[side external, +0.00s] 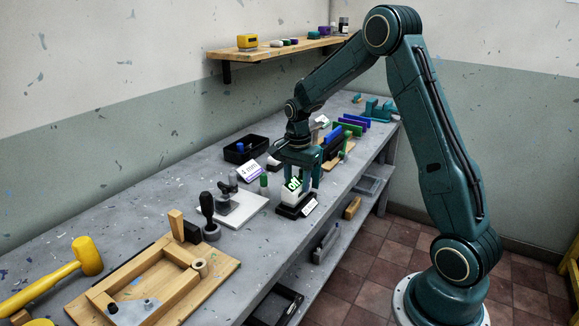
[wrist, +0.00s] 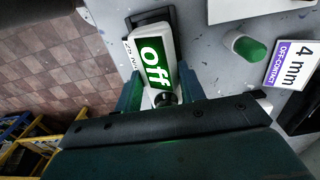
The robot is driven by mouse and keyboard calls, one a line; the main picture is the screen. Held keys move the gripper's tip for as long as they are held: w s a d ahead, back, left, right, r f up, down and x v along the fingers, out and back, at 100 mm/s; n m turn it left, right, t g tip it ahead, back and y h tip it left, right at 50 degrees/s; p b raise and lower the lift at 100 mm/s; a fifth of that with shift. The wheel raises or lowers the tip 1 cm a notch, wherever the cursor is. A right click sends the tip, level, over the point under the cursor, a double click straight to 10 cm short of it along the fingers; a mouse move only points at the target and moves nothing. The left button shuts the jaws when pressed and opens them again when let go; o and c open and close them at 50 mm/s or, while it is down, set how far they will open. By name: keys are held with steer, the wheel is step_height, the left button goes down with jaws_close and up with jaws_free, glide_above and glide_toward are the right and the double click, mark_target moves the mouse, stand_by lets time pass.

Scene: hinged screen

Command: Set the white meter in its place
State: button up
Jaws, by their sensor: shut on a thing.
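The white meter (side external: 291,190) has a green display reading "off". It stands roughly upright between the fingers of my gripper (side external: 301,182), which is shut on it. The wrist view shows the meter (wrist: 155,62) from above, with a finger on each side. A black holder (side external: 293,211) with a white label (side external: 310,207) lies directly below the meter. Part of the holder (wrist: 150,17) shows past the meter's far end in the wrist view. I cannot tell whether the meter's foot rests in the holder or just above it.
A green-topped cylinder (wrist: 244,46) and a "4 mm OFF-CONTACT" card (wrist: 292,64) stand close by. A white plate with a grey clamp (side external: 227,199), a black bin (side external: 246,150) and a wooden frame (side external: 150,275) share the bench. The bench's front edge is near.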

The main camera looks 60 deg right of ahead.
steer(key=shift+f, duration=1.15)
steer(key=o, duration=1.1)
steer(key=shift+c, duration=0.2)
step_height(320, 180, up, 14)
stand_by(0.6)
